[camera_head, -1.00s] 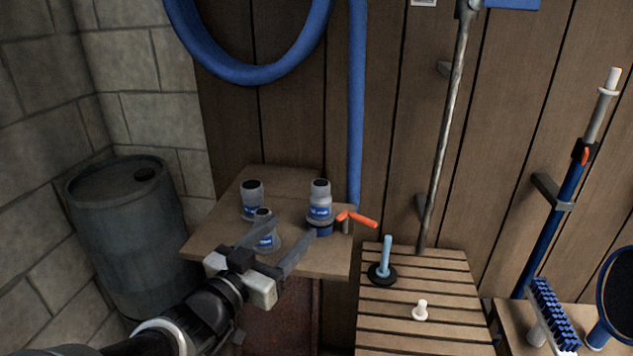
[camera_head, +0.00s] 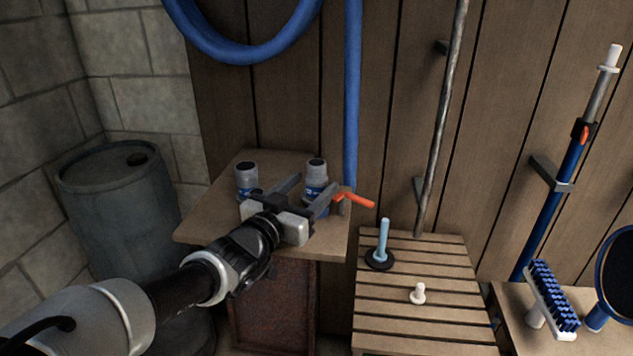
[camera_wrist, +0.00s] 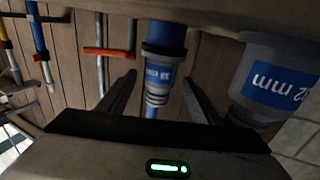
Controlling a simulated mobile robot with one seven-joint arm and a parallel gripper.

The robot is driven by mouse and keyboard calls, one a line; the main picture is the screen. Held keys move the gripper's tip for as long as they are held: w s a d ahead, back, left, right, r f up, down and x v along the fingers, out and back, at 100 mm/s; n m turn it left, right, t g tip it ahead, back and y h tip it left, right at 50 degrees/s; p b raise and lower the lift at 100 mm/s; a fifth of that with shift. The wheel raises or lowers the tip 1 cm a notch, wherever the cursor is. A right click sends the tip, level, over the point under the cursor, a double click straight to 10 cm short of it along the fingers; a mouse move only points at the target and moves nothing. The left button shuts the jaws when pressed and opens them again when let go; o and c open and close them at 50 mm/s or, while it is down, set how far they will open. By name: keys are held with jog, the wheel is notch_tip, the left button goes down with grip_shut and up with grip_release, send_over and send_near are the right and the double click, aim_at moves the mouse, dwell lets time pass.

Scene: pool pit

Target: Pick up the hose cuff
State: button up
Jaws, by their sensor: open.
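Grey cuffs with blue labels stand upright on a wooden shelf (camera_head: 215,225). The right cuff (camera_head: 316,172), on a blue base, is partly hidden by my gripper. The left cuff (camera_head: 246,177) stands apart. My gripper (camera_head: 315,186) is open at the right cuff. In the wrist view, which is upside down, a grey cuff with a blue base (camera_wrist: 158,80) appears in the gap between the fingers of my gripper (camera_wrist: 160,88), not visibly gripped. A larger cuff, marked mm (camera_wrist: 278,85), is close outside the right-hand finger. Which cuff is the task's I cannot tell.
A red-orange valve handle (camera_head: 355,200) is just right of the right cuff. A blue hose (camera_head: 352,100) hangs behind. A slatted bench (camera_head: 450,280) holds a light-blue handled piece (camera_head: 384,240) and a white plug (camera_head: 418,293). A drum (camera_head: 120,210) stands left.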

jog(key=c, duration=1.1)
notch_tip(320, 180, up, 10)
jog(key=p, duration=0.3)
jog(key=shift+p, duration=0.35)
jog(key=shift+c, duration=0.2)
jog(key=shift+r+p, duration=0.15)
jog(key=shift+p, duration=0.4)
